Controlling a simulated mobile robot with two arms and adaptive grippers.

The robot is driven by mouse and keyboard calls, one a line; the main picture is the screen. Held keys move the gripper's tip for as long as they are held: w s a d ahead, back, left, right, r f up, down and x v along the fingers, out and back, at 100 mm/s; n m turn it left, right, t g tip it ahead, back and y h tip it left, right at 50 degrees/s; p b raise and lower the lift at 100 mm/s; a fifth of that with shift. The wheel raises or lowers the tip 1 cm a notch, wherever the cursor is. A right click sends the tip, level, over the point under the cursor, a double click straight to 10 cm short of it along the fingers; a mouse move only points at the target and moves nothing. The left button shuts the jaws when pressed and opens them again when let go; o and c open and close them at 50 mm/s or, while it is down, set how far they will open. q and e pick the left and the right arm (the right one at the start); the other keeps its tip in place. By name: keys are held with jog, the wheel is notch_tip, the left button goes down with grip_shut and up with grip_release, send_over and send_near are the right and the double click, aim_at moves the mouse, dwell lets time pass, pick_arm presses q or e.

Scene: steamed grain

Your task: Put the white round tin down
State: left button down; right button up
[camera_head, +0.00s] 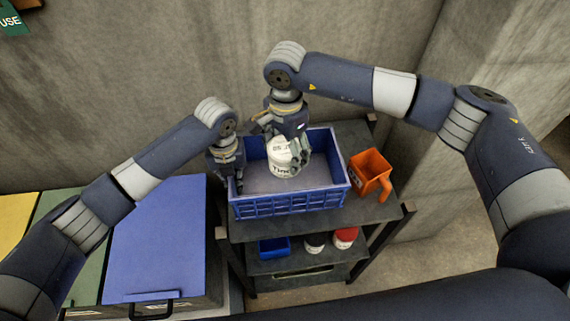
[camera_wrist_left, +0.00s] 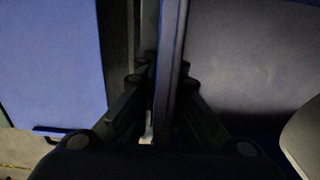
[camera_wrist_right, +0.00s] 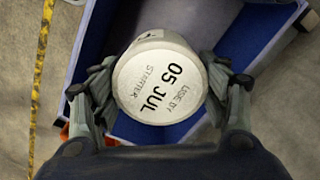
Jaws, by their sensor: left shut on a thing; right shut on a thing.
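In the right wrist view the tin's lid (camera_wrist_right: 160,86) faces me and reads "05 JUL". My right gripper (camera_head: 285,140) comes from above and is shut around the tin's sides; its fingers also show in the right wrist view (camera_wrist_right: 160,100). Whether the tin's base touches the crate floor I cannot tell. My left gripper (camera_head: 235,182) is shut on the crate's left wall, which runs between its fingers in the left wrist view (camera_wrist_left: 168,85).
The crate stands on the top shelf of a dark rack (camera_head: 385,212). An orange container (camera_head: 370,173) stands right of it. A small blue bin (camera_head: 274,248), a dark-and-white tin (camera_head: 315,243) and a red one (camera_head: 345,237) are on the shelf below. A blue-lidded box (camera_head: 160,240) is at left.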

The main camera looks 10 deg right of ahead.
aim_at(286, 148)
notch_tip(286, 148, down, 8)
jog(key=shift+r, duration=0.1)
dwell(0.4)
jog(key=o, duration=1.3)
notch_tip(286, 148, up, 12)
pick_arm(q)
jog(key=c, duration=1.7)
grip_release()
